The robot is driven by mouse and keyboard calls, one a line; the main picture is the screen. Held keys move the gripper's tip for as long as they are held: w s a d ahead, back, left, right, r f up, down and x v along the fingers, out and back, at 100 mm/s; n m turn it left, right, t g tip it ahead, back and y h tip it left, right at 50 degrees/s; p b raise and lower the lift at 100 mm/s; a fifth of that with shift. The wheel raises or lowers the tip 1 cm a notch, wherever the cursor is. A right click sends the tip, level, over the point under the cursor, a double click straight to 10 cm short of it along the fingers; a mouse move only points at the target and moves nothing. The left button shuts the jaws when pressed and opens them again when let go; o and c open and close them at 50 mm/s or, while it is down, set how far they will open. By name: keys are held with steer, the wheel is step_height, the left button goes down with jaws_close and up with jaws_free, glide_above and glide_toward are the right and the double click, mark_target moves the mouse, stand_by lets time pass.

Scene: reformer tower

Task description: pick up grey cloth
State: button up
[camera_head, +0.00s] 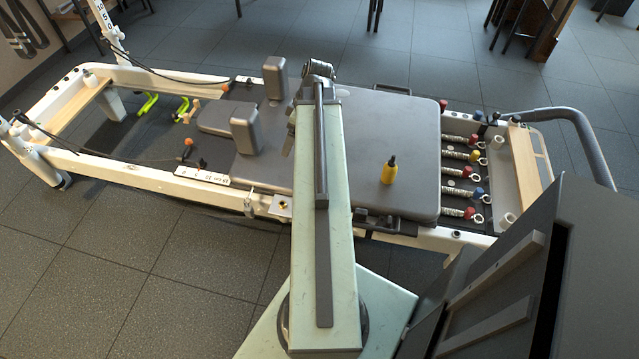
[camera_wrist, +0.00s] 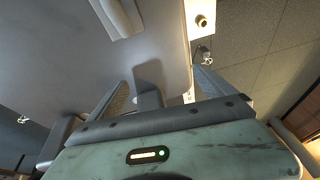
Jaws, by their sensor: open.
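I cannot make out a grey cloth in either view. Much of what lies under and behind my arm in the head view is hidden. My gripper (camera_wrist: 161,78) shows in the wrist view with its two fingers spread apart and nothing visibly held between them. Beyond the fingers is the smooth grey padded carriage (camera_wrist: 55,55). The carriage also shows in the head view (camera_head: 385,130), with my arm reaching across it. A small dark grey shape shows between the fingers; I cannot tell what it is.
A yellow bottle (camera_head: 388,172) with a black top stands upright on the carriage, right of my arm. Two grey shoulder rests (camera_head: 246,130) stand up left of my arm. Springs with coloured ends (camera_head: 462,172) lie at the right. The floor at lower left is clear.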

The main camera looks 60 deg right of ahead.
steer(key=shift+n+t, duration=0.3)
steer(key=shift+t, duration=0.2)
steer(key=s+d+f+b, duration=0.1)
steer(key=s+d, duration=0.1)
steer(key=s+d+f+b, duration=0.1)
steer(key=s+d+f, duration=0.1)
steer(key=s, duration=0.1)
steer(key=s+d+f+b, duration=0.1)
steer(key=s+d+f, duration=0.1)
steer(key=s, duration=0.1)
steer(key=shift+s+d+f, duration=0.1)
steer(key=shift+d+f, duration=0.15)
steer(key=shift+d, duration=0.1)
steer(key=shift+s+d, duration=0.15)
steer(key=shift+s, duration=0.05)
steer(key=b+x, duration=0.7)
steer(key=x, duration=0.1)
steer(key=shift+w+r, duration=0.1)
steer(key=shift+w, duration=0.05)
steer(key=shift+r, duration=0.2)
steer(key=c, duration=1.4)
